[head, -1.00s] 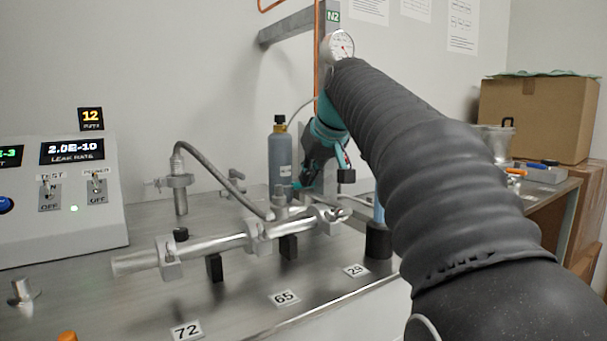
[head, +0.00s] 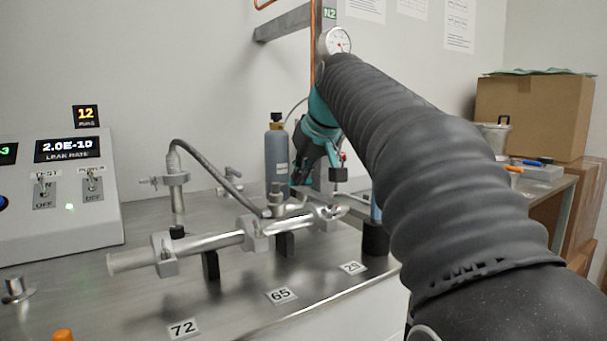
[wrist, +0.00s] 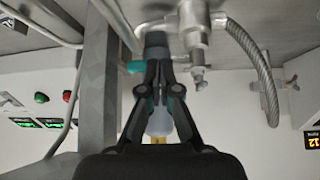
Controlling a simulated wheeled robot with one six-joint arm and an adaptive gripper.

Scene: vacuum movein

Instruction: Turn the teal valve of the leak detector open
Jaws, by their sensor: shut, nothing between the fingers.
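In the wrist view, which looks upside down, a short teal bar (wrist: 137,67) shows beside my gripper's fingers, under the metal pipe fittings; I take it for the leak detector's teal valve handle. My gripper (wrist: 157,62) is shut and its fingertips are close to this bar. I cannot tell whether they touch it. In the head view my gripper (head: 303,178) is behind the silver pipe assembly (head: 225,238), right of the blue-grey bottle (head: 277,155). The fingertips and the valve are mostly hidden there by the fittings.
A metal post (wrist: 97,85) stands close beside my gripper in the wrist view. A flexible metal hose (head: 215,175) arches over the pipe. The control panel (head: 60,195) is at the left. Cardboard boxes (head: 530,115) are at the right. The bench front is mostly clear.

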